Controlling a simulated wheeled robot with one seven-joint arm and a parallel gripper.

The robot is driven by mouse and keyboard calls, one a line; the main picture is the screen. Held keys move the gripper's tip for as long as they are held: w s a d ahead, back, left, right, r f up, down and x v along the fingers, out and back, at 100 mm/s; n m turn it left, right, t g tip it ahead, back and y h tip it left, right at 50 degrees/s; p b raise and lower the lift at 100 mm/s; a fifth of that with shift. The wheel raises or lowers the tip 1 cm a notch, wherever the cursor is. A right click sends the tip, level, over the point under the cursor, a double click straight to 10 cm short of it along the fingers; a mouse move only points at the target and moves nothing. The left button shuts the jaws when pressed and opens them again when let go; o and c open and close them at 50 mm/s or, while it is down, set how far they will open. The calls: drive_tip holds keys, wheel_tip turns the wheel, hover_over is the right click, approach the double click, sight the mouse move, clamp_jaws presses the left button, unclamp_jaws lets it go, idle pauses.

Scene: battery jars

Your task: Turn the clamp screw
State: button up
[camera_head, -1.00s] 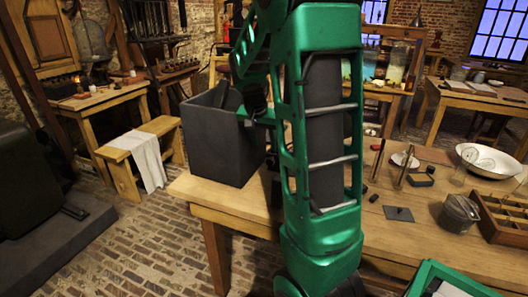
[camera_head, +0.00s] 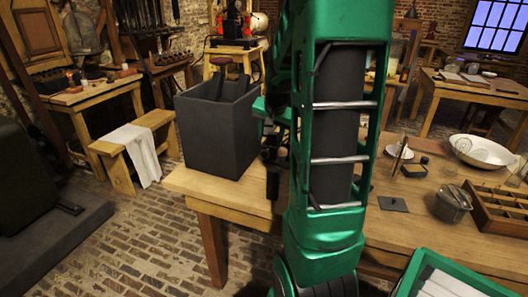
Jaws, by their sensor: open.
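My green arm stands across the middle of the view and hides part of the table. My gripper (camera_head: 272,168) shows as dark parts just left of the arm, at the right side of a large dark grey open jar (camera_head: 217,137). It is open, but its fingertips are hard to make out. I cannot tell whether it touches the jar. The jar stands upright at the left end of the wooden table (camera_head: 240,198). A dark upright piece (camera_head: 216,84) shows at its mouth. I cannot pick out the clamp screw; it is too small or hidden.
Right of my arm, the table holds a flat dark plate (camera_head: 393,203), a lidded metal pot (camera_head: 453,203), a white bowl (camera_head: 482,152) and a compartmented wooden tray (camera_head: 495,222). A green-rimmed tray (camera_head: 455,270) is at bottom right. A bench (camera_head: 122,172) stands left, with open brick floor between.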

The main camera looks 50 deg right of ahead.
sight(265, 151)
drive_tip(key=w+f, duration=0.1)
drive_tip(key=f, duration=0.1)
drive_tip(key=w+d+f+t, duration=0.1)
drive_tip(key=f, duration=0.2)
drive_tip(key=w+d+f+t, duration=0.1)
drive_tip(key=f, duration=0.2)
drive_tip(key=shift+w+d+f+m, duration=0.1)
drive_tip(key=shift+w+f+m, duration=0.1)
drive_tip(key=shift+w+m, duration=0.15)
idle(0.4)
drive_tip(key=shift+w, duration=0.1)
drive_tip(key=c, duration=1.1)
